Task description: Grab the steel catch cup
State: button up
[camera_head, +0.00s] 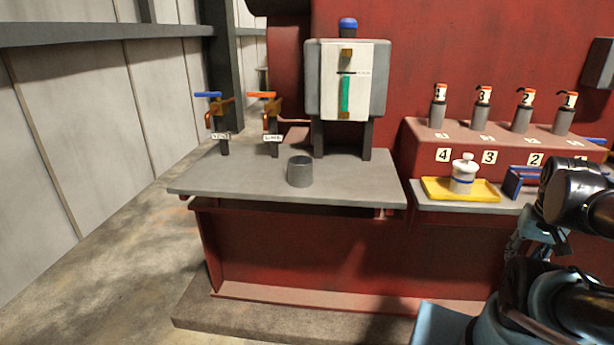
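The steel catch cup (300,172) is a small grey open-topped cylinder. It stands upright on the grey work shelf (230,175), near its front edge and left of the picture's middle. My arm comes in at the lower right, well apart from the cup. My gripper (528,240) seems to show only in part, small and dark, below the round black arm joint. I cannot tell whether its fingers are open or shut. Nothing stands against the cup.
Two taps, blue-handled (208,95) and orange-handled (262,95), rise behind the cup to the left. A gauge box (375,80) on legs stands behind it. A yellow tray (435,190) with a white jar (463,175) sits to the right. The shelf around the cup is clear.

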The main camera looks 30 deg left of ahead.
aim_at(299, 168)
jog(key=u, duration=1.85)
jog(key=k, duration=1.15)
jog(key=z, duration=0.35)
jog(key=i, duration=0.75)
jog(key=z, duration=0.15)
